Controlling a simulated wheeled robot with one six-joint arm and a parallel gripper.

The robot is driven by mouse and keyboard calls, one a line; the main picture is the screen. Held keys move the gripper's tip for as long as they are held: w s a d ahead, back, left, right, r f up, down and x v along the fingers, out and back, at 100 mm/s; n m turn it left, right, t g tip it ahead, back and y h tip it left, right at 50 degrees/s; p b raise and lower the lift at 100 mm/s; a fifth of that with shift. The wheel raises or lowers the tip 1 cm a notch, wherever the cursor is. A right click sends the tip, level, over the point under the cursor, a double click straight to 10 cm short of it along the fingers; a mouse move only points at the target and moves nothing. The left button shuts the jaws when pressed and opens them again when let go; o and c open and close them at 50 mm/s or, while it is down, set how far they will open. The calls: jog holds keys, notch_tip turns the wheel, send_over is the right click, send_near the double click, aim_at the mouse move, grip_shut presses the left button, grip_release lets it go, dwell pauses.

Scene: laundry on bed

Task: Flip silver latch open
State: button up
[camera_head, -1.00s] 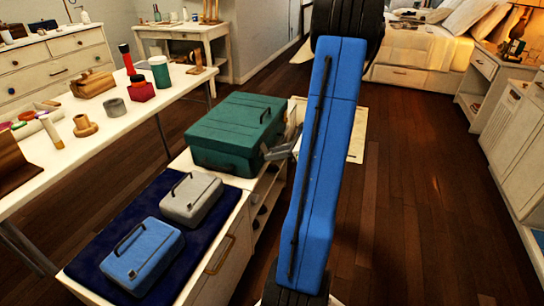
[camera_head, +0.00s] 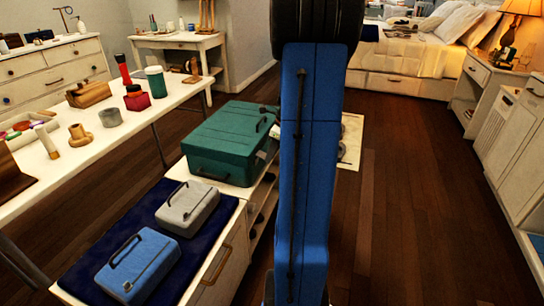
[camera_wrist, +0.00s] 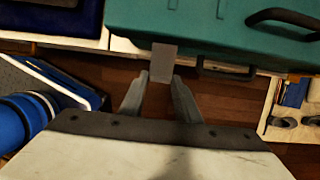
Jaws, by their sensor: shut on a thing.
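A teal case (camera_head: 228,150) with a dark handle lies on the white cabinet, left of my blue arm in the head view. It also fills the top of the wrist view (camera_wrist: 215,28). A silver latch (camera_wrist: 162,60) hangs at the case's near edge in the wrist view. My gripper (camera_wrist: 160,83) is shut on the latch's lower end, which sits between the fingertips. In the head view my arm hides the gripper and the latch. I cannot tell how far the latch is turned.
A grey case (camera_head: 187,206) and a blue case (camera_head: 139,266) lie on a dark blue cloth (camera_head: 93,257) beside the teal case. A long white table (camera_head: 95,137) with several items stands to the left. Open wooden floor (camera_head: 410,200) lies to the right.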

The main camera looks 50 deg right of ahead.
jog(key=shift+w+r+g, duration=0.15)
jog(key=shift+r+g, duration=0.25)
jog(key=shift+g, duration=0.2)
jog(key=shift+h, duration=0.3)
jog(key=o, duration=0.9)
jog(key=shift+a, duration=0.1)
jog(key=shift+o, duration=0.2)
jog(key=shift+r, duration=0.15)
notch_tip(320, 180, up, 17)
jog(key=s+d, duration=0.1)
jog(key=s, duration=0.1)
jog(key=shift+s, duration=0.25)
